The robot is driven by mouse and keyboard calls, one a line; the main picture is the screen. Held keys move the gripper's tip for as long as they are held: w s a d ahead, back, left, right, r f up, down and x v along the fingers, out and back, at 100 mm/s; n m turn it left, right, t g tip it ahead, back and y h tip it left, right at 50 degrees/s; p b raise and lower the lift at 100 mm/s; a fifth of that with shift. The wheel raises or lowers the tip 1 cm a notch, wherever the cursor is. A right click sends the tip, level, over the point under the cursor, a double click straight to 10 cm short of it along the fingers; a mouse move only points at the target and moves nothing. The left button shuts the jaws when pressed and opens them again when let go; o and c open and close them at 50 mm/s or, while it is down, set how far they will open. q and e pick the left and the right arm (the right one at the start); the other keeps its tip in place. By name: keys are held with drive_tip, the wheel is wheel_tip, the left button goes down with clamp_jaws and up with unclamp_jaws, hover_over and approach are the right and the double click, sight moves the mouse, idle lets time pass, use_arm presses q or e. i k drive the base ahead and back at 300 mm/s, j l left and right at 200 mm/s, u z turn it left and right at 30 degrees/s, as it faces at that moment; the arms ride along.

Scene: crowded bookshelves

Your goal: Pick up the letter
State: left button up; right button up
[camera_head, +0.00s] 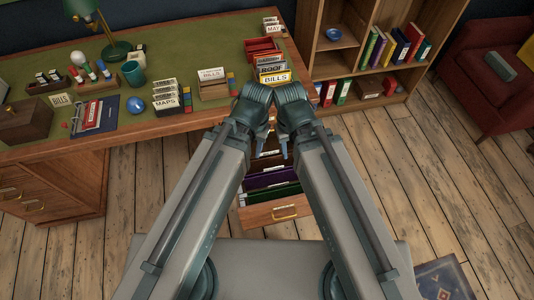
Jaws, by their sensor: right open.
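I cannot single out a letter in the head view. Cards and papers stand in file boxes on the green desk (205,50), and files fill the open drawer (285,212) below my arms. My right gripper (283,148) hangs above the drawer, open, with nothing seen in it. My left gripper (259,148) hangs close beside it, small and partly hidden by my arm, so its jaws are unclear. My forearms cover part of the drawer and the desk edge.
On the desk are a green lamp (114,48), a teal mug (133,73), a blue ball (136,104), a MAPS card box (167,99) and a yellow BILLS file (276,78). A bookshelf (345,62) and red armchair (475,75) stand right.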

sight(215, 73)
drive_tip(key=j+z, duration=0.15)
drive_tip(key=j, duration=0.35)
drive_tip(key=k+j+z, duration=0.15)
drive_tip(key=j, duration=0.3)
drive_tip(key=j+z, duration=0.45)
drive_tip(key=j, duration=0.65)
drive_tip(key=i+j+z, duration=0.25)
drive_tip(key=j, duration=0.3)
